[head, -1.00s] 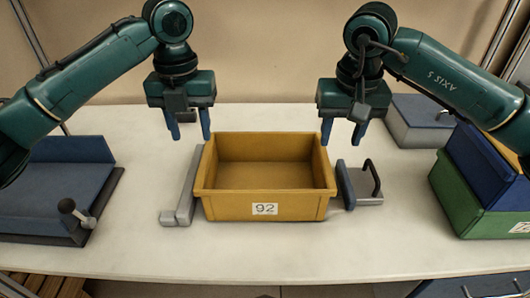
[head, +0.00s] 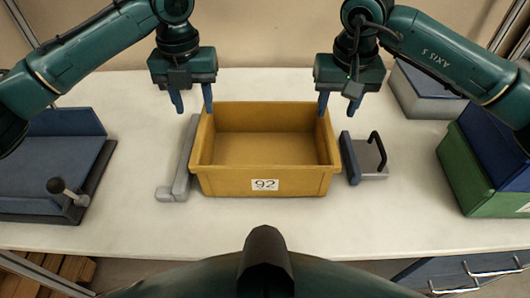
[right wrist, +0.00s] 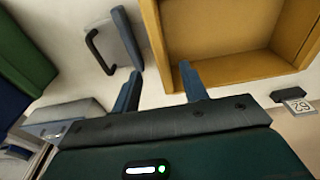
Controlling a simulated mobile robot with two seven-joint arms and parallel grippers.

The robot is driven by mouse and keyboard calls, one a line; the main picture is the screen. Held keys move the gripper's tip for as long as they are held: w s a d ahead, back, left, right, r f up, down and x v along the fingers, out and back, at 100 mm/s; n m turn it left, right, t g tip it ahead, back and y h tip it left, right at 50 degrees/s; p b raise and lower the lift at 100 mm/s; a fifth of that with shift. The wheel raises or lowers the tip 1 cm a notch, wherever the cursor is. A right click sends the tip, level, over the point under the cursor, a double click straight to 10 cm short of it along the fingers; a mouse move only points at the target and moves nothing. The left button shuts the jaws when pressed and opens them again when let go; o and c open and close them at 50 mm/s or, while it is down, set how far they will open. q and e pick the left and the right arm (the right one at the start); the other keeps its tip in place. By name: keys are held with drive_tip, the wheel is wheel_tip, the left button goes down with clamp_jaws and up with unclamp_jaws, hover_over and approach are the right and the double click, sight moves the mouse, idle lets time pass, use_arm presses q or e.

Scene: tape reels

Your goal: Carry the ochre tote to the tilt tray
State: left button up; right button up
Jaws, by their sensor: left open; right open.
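The ochre tote (head: 265,182), empty and labelled 92, stands upright on the white table between a grey L-shaped bracket and a grey block with a dark handle. The blue tilt tray (head: 45,170) with a knobbed lever is at the far left of the table. My left gripper (head: 192,106) is open and empty above the tote's left rear side. My right gripper (head: 338,108) is open and empty above its right rear side. In the right wrist view my right gripper (right wrist: 162,92) has its fingers on either side of the tote's wall (right wrist: 155,40); contact cannot be told.
The grey bracket (head: 180,170) lies close left of the tote, and the handled block (head: 362,160) close right. Green (head: 470,175) and blue bins are stacked at the right, with a grey box (head: 425,92) behind. Bare tabletop lies between bracket and tray.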

sight(200, 130)
use_arm(q)
wheel_tip(200, 130, down, 9)
drive_tip(key=shift+r, duration=0.2)
use_arm(e)
drive_tip(key=f, duration=0.5)
drive_tip(key=w+f, duration=0.1)
drive_tip(key=f, duration=0.2)
drive_tip(key=shift+f, duration=0.25)
use_arm(q)
clamp_jaws()
use_arm(e)
clamp_jaws()
use_arm(q)
drive_tip(key=shift+r, duration=0.1)
